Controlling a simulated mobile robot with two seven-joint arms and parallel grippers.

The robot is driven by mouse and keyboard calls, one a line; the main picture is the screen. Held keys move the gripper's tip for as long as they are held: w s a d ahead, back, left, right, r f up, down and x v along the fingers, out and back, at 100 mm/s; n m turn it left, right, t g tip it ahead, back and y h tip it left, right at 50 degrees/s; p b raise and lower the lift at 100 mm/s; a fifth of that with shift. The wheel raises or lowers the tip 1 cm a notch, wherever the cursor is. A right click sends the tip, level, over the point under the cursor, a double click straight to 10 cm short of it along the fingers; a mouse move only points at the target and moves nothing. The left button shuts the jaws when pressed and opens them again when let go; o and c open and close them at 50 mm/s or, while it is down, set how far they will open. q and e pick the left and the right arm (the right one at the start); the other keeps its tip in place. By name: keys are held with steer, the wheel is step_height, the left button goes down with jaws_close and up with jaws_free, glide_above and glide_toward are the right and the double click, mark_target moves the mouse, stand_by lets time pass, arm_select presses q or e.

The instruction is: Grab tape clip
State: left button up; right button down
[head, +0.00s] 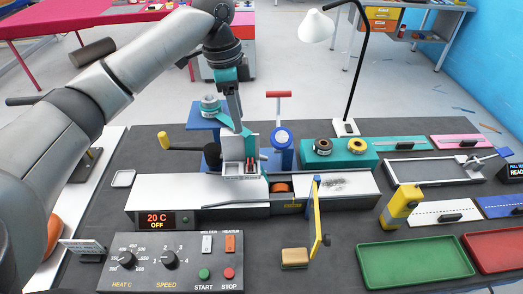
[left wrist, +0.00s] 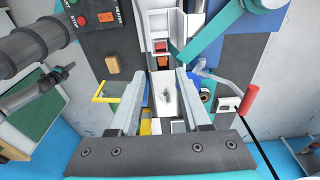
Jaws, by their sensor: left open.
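My left gripper (head: 243,138) points down over the white block of the bench machine. In the left wrist view its two fingers (left wrist: 160,78) stand apart with nothing held between them. A teal tape strip (head: 230,122) runs from a teal roll (head: 210,105) down to the block. In the left wrist view the strip (left wrist: 215,33) ends by the right fingertip. Small red pieces (left wrist: 160,47) sit in the white block beyond the fingertips. I cannot tell which part is the tape clip. A dark arm (left wrist: 30,48), probably my right one, crosses the left wrist view's left side; its jaws are unclear.
A yellow-handled crank (head: 164,140) stands left of the block, and a yellow lever frame (head: 317,215) stands right. A control panel (head: 168,265) is in front. A green tray (head: 372,282) lies front right. A red T-handle (head: 279,94) and black lamp post (head: 357,70) rise behind.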

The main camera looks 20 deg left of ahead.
arm_select(q)
glide_toward(250, 161)
step_height(250, 161, down, 4)
steer(key=shift+r+b, duration=0.25)
steer(key=shift+b, duration=0.15)
steer(key=shift+f, duration=0.45)
steer(key=shift+d+f, duration=0.1)
steer(key=shift+f, duration=0.3)
steer(key=f, duration=0.4)
steer(key=shift+w+d+f, duration=0.15)
steer(key=shift+w+d, duration=0.05)
steer(key=shift+d, duration=0.15)
arm_select(e)
steer(key=shift+s+d+f, duration=0.15)
steer(key=shift+s+f, duration=0.15)
steer(key=shift+s, duration=0.25)
steer(key=shift+s+d+f, duration=0.1)
steer(key=shift+s+f, duration=0.2)
steer(key=shift+s, duration=0.2)
arm_select(q)
jaws_close()
arm_select(e)
steer(key=shift+s+g, duration=0.2)
steer(key=shift+g, duration=0.1)
